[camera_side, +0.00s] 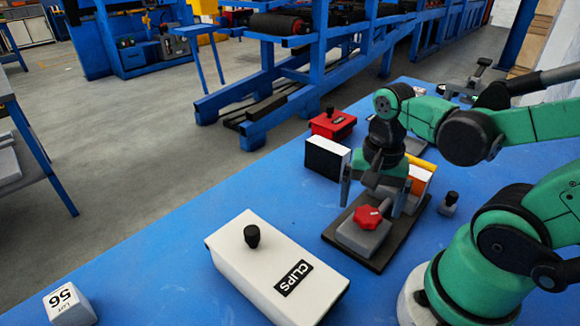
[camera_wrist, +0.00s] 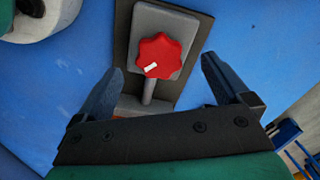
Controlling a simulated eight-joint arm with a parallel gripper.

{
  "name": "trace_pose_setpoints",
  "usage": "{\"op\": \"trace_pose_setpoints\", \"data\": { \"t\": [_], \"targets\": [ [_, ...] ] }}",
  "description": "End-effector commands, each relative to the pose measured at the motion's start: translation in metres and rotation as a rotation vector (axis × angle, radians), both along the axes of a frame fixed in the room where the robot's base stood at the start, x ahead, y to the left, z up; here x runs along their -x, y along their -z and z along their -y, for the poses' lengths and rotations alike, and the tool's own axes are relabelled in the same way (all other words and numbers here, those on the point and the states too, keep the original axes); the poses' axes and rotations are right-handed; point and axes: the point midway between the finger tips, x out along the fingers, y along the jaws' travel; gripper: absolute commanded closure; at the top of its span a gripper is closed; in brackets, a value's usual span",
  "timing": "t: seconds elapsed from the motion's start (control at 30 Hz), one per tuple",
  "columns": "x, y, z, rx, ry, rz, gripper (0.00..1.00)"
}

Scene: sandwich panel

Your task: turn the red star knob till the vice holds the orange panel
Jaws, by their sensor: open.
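The red star knob (camera_side: 367,217) sits on a grey block of the vice (camera_side: 362,238), which stands on a dark base plate (camera_side: 385,265). In the wrist view the knob (camera_wrist: 158,56) shows a white mark at its lower left, and a grey rod runs from the block toward my gripper. The orange panel (camera_side: 419,179) stands upright at the vice's far end, partly hidden by my gripper. My gripper (camera_side: 372,201) is open and empty, above the vice and close behind the knob. In the wrist view its fingertips (camera_wrist: 160,70) are wide apart, not touching the knob.
A white CLIPS box (camera_side: 270,265) with a black knob lies left of the vice. A white-faced block (camera_side: 327,158) and a red box (camera_side: 332,124) stand behind. A small black-knobbed piece (camera_side: 449,203) is at right, and a LOT 56 block (camera_side: 70,303) at front left.

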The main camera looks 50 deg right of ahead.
Motion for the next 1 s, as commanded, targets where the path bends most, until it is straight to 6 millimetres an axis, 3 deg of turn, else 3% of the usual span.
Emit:
{"op": "trace_pose_setpoints", "data": {
  "t": [0.33,0.77,0.87,1.0],
  "targets": [
    [0.0,-0.03,0.0,0.0,0.0,0.0,0.04],
    [0.001,-0.035,0.0,0.0,-0.002,0.001,0.04],
    [-0.007,-0.035,-0.003,0.013,-0.093,0.048,0.04],
    [-0.038,-0.039,-0.015,0.096,-0.469,0.239,0.04]
  ]
}}
